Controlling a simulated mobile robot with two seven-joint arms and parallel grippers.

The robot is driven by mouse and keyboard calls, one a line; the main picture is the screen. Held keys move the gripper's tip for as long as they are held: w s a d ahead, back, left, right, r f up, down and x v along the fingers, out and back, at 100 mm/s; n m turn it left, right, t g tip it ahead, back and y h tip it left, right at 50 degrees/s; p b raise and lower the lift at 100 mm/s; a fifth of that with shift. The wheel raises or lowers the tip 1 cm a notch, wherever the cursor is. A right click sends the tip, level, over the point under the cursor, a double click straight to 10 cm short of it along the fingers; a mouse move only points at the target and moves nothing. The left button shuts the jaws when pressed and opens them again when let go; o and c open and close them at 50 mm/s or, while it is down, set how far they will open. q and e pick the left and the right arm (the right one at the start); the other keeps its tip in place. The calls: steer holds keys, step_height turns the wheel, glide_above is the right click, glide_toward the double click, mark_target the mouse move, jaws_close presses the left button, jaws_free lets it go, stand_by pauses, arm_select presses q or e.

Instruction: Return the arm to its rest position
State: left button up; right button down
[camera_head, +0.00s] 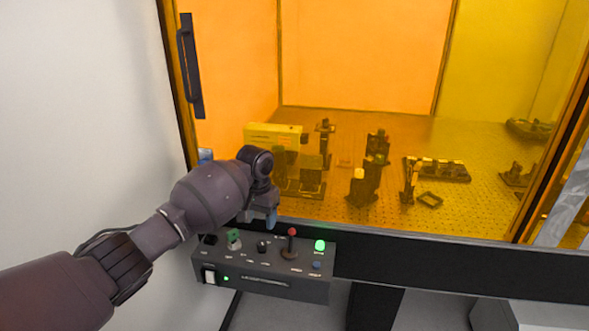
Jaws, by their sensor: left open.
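My left arm (205,197) reaches in from the left. Its gripper (262,218) points down just above and behind the control box, near the lower edge of the orange enclosure. The gripper is open and nothing shows between its fingers, which are small and partly hidden by the wrist. The control box (265,283) is dark grey, with a red-tipped joystick (291,240), a lit green button (320,246), a green-topped knob (234,238), a blue button (316,265) and a white rocker switch (210,276). My right gripper is not in view.
The orange enclosure window (360,55) stands behind the box, with a black handle (190,65) at its left. Optical parts stand on the breadboard (340,205) inside. A pale wall (80,110) lies to the left. A dark rail (450,265) runs along the front.

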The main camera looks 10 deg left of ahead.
arm_select(q)
steer(key=s+d+f+m+t+h, duration=0.1)
steer(key=s+f, duration=0.6)
steer(key=s, duration=0.4)
steer(key=s+d+f+h, duration=0.1)
steer(key=s+f, duration=0.6)
steer(key=s, duration=0.3)
steer(key=s+a+r+n+t+y, duration=0.1)
steer(key=s+a+r+n+y, duration=0.3)
steer(key=s, duration=0.7)
steer(key=s+a+r+m+t+h, duration=0.15)
steer(key=s+a, duration=0.45)
steer(key=s, duration=0.6)
steer(key=w+f+t, duration=0.7)
steer(key=f+t, duration=0.1)
steer(key=f, duration=0.2)
steer(key=shift+w+f, duration=0.2)
steer(key=shift+w, duration=0.2)
